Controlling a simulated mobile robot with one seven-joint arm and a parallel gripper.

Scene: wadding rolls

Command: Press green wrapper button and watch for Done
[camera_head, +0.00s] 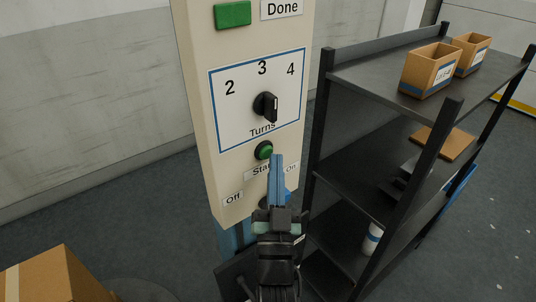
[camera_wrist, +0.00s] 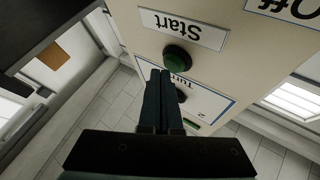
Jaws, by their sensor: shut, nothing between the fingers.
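The beige control panel (camera_head: 205,100) stands upright ahead of me. Its round green button (camera_head: 263,150), with the Start label below it, also shows in the wrist view (camera_wrist: 178,58). My gripper (camera_head: 277,157) is shut and empty, its blue fingers pointing up the panel. In the head view the fingertips are just right of and slightly below the button, partly covering the Start and On labels. In the wrist view the fingertips (camera_wrist: 158,73) are close beside the button; I cannot tell whether they touch. A green rectangle (camera_head: 233,14) sits left of the Done label (camera_head: 282,8).
The black Turns knob (camera_head: 265,106) sits above the button, under numbers 2, 3 and 4. The Off label (camera_head: 233,198) is lower left. A dark shelf (camera_head: 370,75) with small boxes (camera_head: 430,70) stands close on the right. A cardboard box (camera_head: 55,280) is at lower left.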

